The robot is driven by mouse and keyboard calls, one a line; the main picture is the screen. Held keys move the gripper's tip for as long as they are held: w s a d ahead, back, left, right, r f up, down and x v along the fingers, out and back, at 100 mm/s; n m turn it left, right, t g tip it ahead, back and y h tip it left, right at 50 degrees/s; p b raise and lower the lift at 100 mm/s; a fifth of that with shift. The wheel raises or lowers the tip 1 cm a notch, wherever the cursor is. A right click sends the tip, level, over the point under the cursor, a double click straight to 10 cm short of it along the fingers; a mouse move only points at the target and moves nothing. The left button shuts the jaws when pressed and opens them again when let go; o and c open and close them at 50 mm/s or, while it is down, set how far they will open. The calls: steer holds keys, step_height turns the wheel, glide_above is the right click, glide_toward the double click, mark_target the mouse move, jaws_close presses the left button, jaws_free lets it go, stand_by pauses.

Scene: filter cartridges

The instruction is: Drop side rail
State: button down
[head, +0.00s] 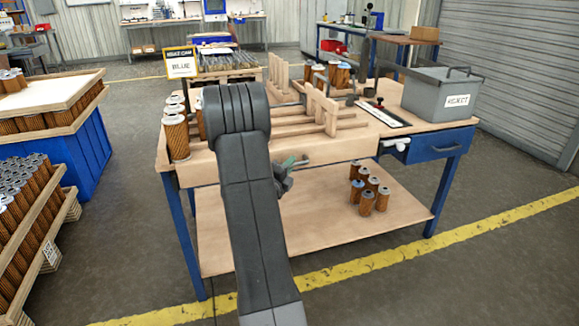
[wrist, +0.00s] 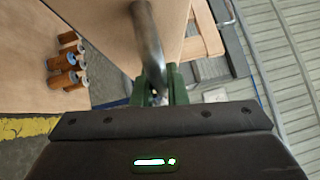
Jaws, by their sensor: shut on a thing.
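My gripper (wrist: 168,85) has green fingers, shut on a grey curved metal bar (wrist: 147,35) in the wrist view. The bar runs from the top of the picture down between the fingers. I cannot tell whether it is the side rail itself or a handle on it. In the head view my gripper (head: 291,162) is at the front edge of the workbench (head: 345,150), partly hidden by my arm. Slatted wooden rails (head: 318,110) stand on the bench top.
Several filter cartridges (head: 367,190) stand on the lower shelf (head: 235,235), and others (head: 175,135) at the bench's left corner. A grey reject bin (head: 430,95) stands at the right, above a blue drawer (head: 440,146). Cartridge crates (head: 50,230) are at the left.

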steer(key=c, duration=1.5)
jaws_free()
steer(key=shift+o, duration=0.2)
steer(key=shift+s+a, duration=0.1)
steer(key=v, duration=1.3)
steer(key=shift+s+p, duration=0.3)
steer(key=shift+p, duration=0.15)
steer(key=shift+w, duration=0.1)
steer(key=b+x, duration=0.1)
steer(key=x, duration=1.2)
steer(key=shift+w, duration=0.2)
steer(key=shift+w+r+p, duration=0.1)
steer(key=shift+r+p, duration=0.25)
